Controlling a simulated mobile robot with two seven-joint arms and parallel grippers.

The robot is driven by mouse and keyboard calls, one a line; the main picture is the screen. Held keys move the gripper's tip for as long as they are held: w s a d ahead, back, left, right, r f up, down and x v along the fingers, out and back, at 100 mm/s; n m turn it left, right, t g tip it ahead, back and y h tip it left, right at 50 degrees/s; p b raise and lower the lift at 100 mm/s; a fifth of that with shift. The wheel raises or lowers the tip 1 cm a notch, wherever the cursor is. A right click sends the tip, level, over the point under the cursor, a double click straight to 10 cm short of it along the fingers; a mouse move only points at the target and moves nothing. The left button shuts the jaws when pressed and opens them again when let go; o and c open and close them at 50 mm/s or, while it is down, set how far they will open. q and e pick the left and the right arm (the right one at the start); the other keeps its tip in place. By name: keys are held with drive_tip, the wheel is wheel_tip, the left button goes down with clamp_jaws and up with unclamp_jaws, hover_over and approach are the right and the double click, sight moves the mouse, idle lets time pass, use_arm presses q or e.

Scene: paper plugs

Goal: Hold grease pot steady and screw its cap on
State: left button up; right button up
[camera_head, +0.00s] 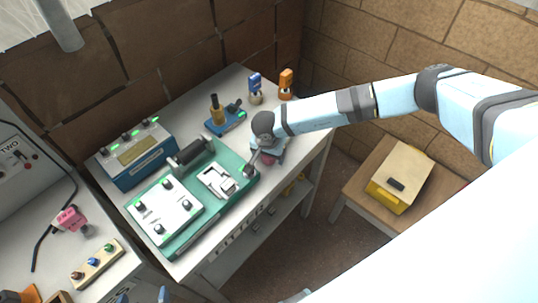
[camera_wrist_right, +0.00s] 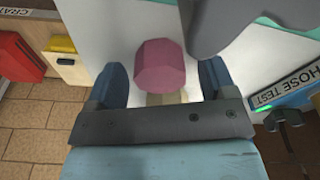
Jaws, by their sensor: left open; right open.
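A pink, many-sided piece (camera_wrist_right: 160,66), which looks like the grease pot's cap, sits between the spread dark-blue fingers of my right gripper (camera_wrist_right: 163,88). Gaps show on both sides of it. In the head view a bit of dark pink (camera_head: 268,160) shows under that gripper, near the table's right front edge. I cannot make out a separate pot body. A blue tip (camera_head: 163,294) at the bottom edge of the head view seems to be my left gripper, mostly cut off and away from the pink piece.
A green board (camera_head: 180,245) with a white panel lies left of my right gripper. A blue console (camera_head: 137,158), a blue stand (camera_head: 226,122) and blue and orange tools (camera_head: 286,82) stand farther back. A yellow box (camera_head: 400,178) rests on a side stool. A grey part (camera_wrist_right: 225,22) overhangs the wrist view.

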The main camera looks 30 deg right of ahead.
drive_tip(key=c, duration=1)
drive_tip(key=shift+r, duration=0.15)
wheel_tip(320, 180, up, 20)
drive_tip(key=b, duration=0.3)
